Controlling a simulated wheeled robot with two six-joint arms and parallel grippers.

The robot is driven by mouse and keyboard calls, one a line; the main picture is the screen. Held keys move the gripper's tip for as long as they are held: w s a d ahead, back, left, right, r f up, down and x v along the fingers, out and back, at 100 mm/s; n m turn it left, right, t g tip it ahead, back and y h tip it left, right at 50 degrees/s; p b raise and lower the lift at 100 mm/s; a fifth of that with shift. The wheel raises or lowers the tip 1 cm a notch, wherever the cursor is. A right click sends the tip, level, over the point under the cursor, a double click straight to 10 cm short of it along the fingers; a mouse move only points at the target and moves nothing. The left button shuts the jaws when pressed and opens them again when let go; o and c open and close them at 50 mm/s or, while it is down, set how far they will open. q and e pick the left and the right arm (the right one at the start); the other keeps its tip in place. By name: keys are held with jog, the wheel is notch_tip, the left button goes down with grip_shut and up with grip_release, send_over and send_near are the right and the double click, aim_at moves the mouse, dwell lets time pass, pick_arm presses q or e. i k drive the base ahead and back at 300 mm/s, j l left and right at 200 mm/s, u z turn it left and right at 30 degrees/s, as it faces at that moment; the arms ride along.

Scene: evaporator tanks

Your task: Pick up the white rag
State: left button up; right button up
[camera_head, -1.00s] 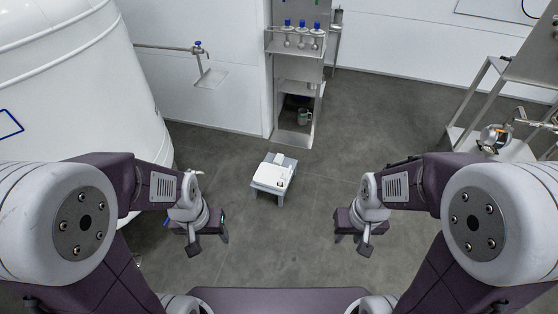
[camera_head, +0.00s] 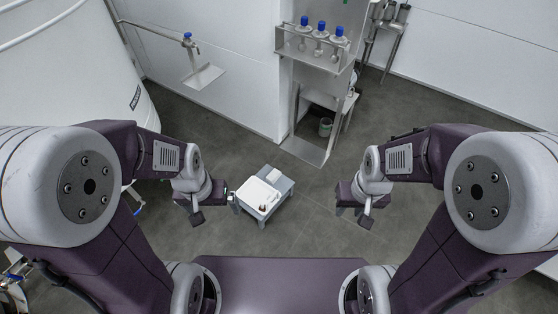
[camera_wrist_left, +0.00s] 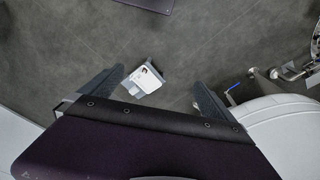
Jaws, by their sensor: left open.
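A low grey stool (camera_head: 281,205) stands on the floor ahead, with a flat white item (camera_head: 259,194) and a small white block-like item (camera_head: 273,176) on top. I cannot tell which of these, if either, is the white rag. A small dark reddish object (camera_head: 262,207) is at the near edge. My left gripper (camera_head: 212,207) is open and empty, left of the stool in the picture. The left wrist view shows the stool (camera_wrist_left: 160,66) far beyond its spread fingers (camera_wrist_left: 158,88). My right gripper (camera_head: 354,215) looks open and empty, right of the stool.
A large white tank (camera_head: 75,75) stands at the left. A metal shelf (camera_head: 312,152) with several blue-capped flasks (camera_head: 322,30) is ahead, with a cup (camera_head: 325,127) low inside. Floor right of the stool is clear.

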aim_at(274, 174)
jog(key=i+l+u, duration=0.15)
jog(key=i+l, duration=0.15)
jog(key=i+l+u, duration=0.1)
jog(key=i+l, duration=0.15)
jog(key=i+l+u, duration=0.15)
jog(key=i+l, duration=0.15)
jog(key=i+l+u, duration=0.1)
jog(key=l, duration=0.4)
jog(key=i+l+u, duration=0.15)
jog(key=i+l, duration=0.2)
jog(key=i+l+u, duration=0.1)
jog(key=l, duration=0.4)
jog(key=i+l+u, duration=0.1)
jog(key=i, duration=0.3)
